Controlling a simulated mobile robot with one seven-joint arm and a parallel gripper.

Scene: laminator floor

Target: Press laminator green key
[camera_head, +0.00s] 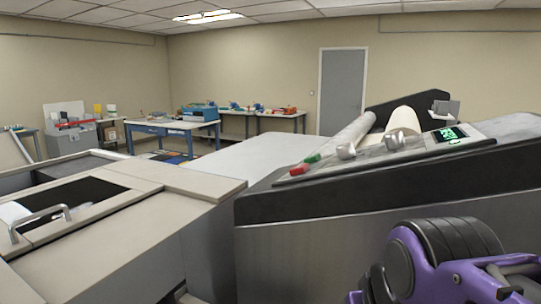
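The laminator (390,185) stands at the right, with a sloped control panel on its dark and grey body. Its green key (312,158) is near the left, lower end of the panel, just above a red key (299,169). Two silver knobs (393,141) and a small lit green display (449,134) sit farther right on the panel. My purple and black arm shows at the lower right, in front of the laminator and apart from the keys. My gripper's fingertips cannot be made out.
A beige cabinet (110,235) with a handled lid (40,222) fills the lower left. A light flat surface (262,157) lies behind the laminator's left end. Rolls (404,120) lie behind the panel. Work tables (172,128) and a grey door (342,92) are far back.

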